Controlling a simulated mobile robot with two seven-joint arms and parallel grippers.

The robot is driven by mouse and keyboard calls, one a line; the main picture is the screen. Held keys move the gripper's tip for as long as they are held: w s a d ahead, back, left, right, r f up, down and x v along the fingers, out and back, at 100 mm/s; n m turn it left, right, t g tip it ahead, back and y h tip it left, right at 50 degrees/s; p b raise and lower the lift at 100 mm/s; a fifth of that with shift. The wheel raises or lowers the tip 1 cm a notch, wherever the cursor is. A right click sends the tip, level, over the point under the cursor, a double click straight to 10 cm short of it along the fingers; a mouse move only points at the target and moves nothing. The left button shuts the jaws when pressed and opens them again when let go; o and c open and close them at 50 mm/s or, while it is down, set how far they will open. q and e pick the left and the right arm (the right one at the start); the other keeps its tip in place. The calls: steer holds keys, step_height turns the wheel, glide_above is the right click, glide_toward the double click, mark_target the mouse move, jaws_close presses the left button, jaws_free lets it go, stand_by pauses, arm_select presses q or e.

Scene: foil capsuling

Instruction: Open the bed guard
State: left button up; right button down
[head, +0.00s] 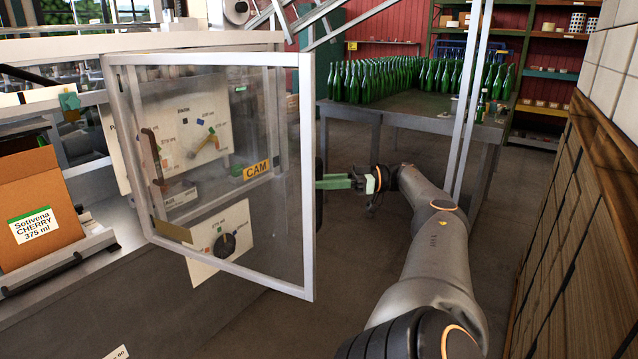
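The bed guard (308,140) is a clear panel in a pale metal frame. It stands at an angle, with its right edge swung out from the machine toward me. A dark upright handle (319,212) shows at its right edge. My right gripper (322,182) comes in from the right, and its green fingers reach the handle. The fingertips overlap the handle and frame edge, so their closure is unclear. My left gripper is out of view.
Behind the panel are control plates with dials and a yellow CAM label (257,169). A cardboard box (40,190) stands at left. A table (400,112) with many green bottles is behind. Wooden panelling (585,220) bounds the right. Open floor lies between.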

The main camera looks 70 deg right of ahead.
steer(key=c, duration=0.8)
jaws_free()
steer(key=shift+o, duration=0.2)
steer(key=shift+r, duration=0.1)
